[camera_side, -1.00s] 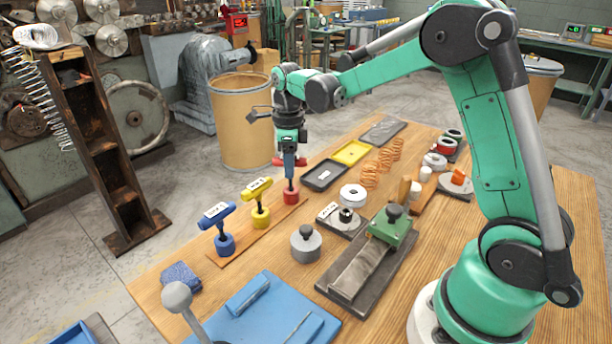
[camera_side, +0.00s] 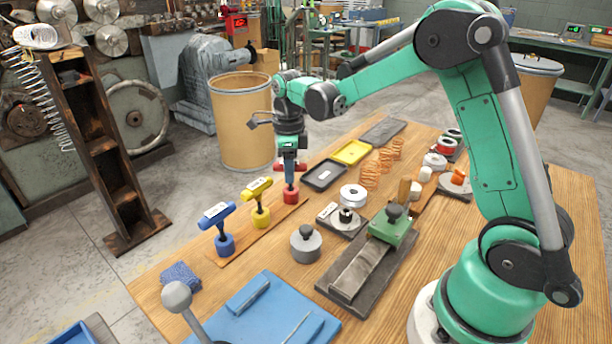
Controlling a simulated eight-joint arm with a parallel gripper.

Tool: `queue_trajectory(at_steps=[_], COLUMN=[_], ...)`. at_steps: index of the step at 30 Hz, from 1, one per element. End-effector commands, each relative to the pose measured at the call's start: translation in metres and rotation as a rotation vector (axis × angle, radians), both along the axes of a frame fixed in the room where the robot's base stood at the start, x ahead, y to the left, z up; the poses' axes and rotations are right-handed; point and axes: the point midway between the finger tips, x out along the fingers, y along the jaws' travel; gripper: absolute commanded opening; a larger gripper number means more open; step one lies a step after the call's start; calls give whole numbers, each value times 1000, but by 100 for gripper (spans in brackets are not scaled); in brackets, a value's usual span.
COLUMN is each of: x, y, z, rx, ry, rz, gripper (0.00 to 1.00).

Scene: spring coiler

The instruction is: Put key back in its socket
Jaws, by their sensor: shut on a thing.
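My gripper (camera_side: 290,180) points straight down over the red socket (camera_side: 291,195) at the far end of the wooden key board (camera_side: 236,250). It is shut on the red key (camera_side: 278,166), whose crossbar ends show on both sides of the fingers. The fingers hide the key's stem, so I cannot tell if it is inside the socket. The yellow T-shaped key (camera_side: 257,189) stands upright in the yellow socket (camera_side: 261,218). The blue T-shaped key (camera_side: 216,215) stands in the blue socket (camera_side: 225,245).
A black tray (camera_side: 324,175) and a yellow tray (camera_side: 352,152) lie right of the gripper. A grey knobbed weight (camera_side: 306,244), a white ring (camera_side: 353,195) and a green-topped fixture (camera_side: 393,228) stand nearer. Copper springs (camera_side: 370,175) stand behind. A blue plate (camera_side: 262,311) lies in front.

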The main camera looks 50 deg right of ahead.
Motion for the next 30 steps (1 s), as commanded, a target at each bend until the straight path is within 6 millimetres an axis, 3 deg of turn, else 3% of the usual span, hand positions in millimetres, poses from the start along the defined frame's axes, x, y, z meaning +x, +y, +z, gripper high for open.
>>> queue_trajectory(at_steps=[7, 8, 12, 18, 21, 30], x=[0, 0, 0, 0, 0, 0], y=[0, 0, 0, 0, 0, 0], z=[0, 0, 0, 0, 0, 1], rx=[0, 0, 0, 0, 0, 0], ry=[0, 0, 0, 0, 0, 0], rz=[0, 0, 0, 0, 0, 0], gripper=[0, 32, 66, 66, 88, 88])
